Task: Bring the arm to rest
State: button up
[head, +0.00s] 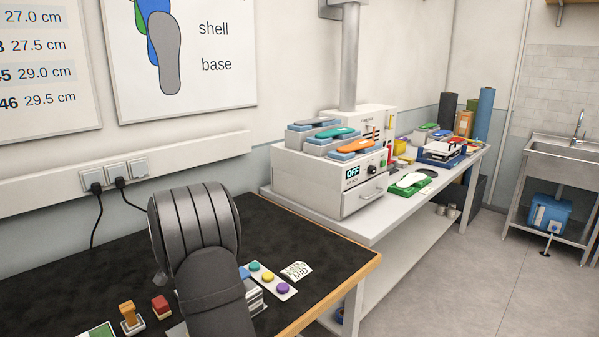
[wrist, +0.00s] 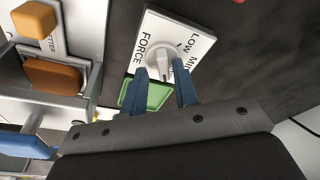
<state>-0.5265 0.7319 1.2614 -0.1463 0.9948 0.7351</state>
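My arm shows in the head view as dark grey links over the black bench, and they hide my gripper there. In the wrist view my gripper (wrist: 161,70) has two blue fingers apart, with nothing visibly held between them. Beyond the fingertips is a white dial plate (wrist: 152,29) lettered FORCE and LOW, with a grey knob (wrist: 165,60). A green square piece (wrist: 155,97) lies below the plate, partly behind the fingers. Whether the fingers touch the knob, I cannot tell.
The black bench (head: 300,235) carries an orange-topped stamp (head: 128,313), a red block (head: 161,304) and a strip with coloured buttons (head: 268,277). A white machine (head: 325,182) reading OFF stands behind, on a white table (head: 385,217). The bench's back right is clear.

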jog(key=shift+n+y, duration=0.5)
jog(key=shift+n, duration=1.8)
notch_tip(320, 180, up, 9)
jog(key=m+t+h, duration=0.1)
jog(key=m+t, duration=0.1)
jog(key=m, duration=0.2)
jog(key=shift+a+f, duration=0.15)
jog(key=shift+f, duration=1.3)
jog(key=shift+a+f, duration=0.1)
jog(key=shift+f, duration=1.35)
jog(key=shift+s, duration=0.2)
jog(key=shift+s, duration=0.45)
jog(key=shift+f, duration=1.7)
